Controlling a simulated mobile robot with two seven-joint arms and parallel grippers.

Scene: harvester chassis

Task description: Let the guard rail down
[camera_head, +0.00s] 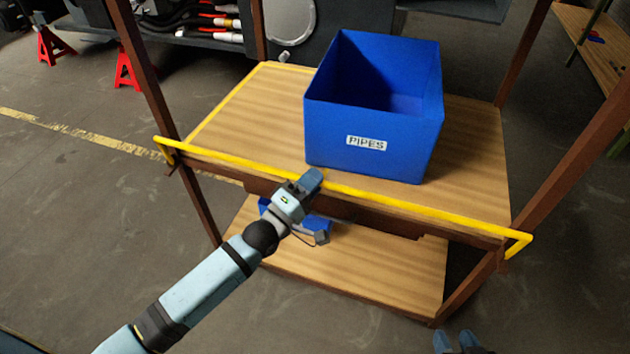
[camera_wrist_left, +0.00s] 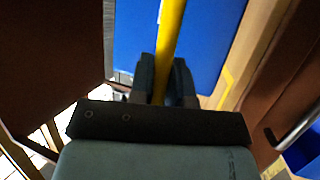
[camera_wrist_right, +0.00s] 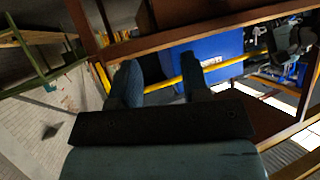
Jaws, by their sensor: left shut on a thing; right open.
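The guard rail is a yellow bar (camera_head: 430,207) running along the front edge of the cart's upper wooden shelf, with short bent ends at both sides. It appears at about shelf-edge height. My left gripper (camera_head: 312,182) is shut on the rail near its middle. In the left wrist view the rail (camera_wrist_left: 171,40) passes between the left fingers (camera_wrist_left: 165,80). My right gripper (camera_head: 456,341) is open and empty at the bottom of the head view, in front of the cart and apart from the rail. In the right wrist view the rail (camera_wrist_right: 158,86) shows beyond the right fingers (camera_wrist_right: 160,82).
A blue bin labelled PIPES (camera_head: 325,135) stands on the upper shelf (camera_head: 475,150) behind the rail. A blue object (camera_head: 318,230) lies on the lower shelf (camera_head: 370,275), partly hidden by my left arm. Brown posts (camera_head: 150,80) rise at the cart's corners. Red stands (camera_head: 53,48) are at the back left.

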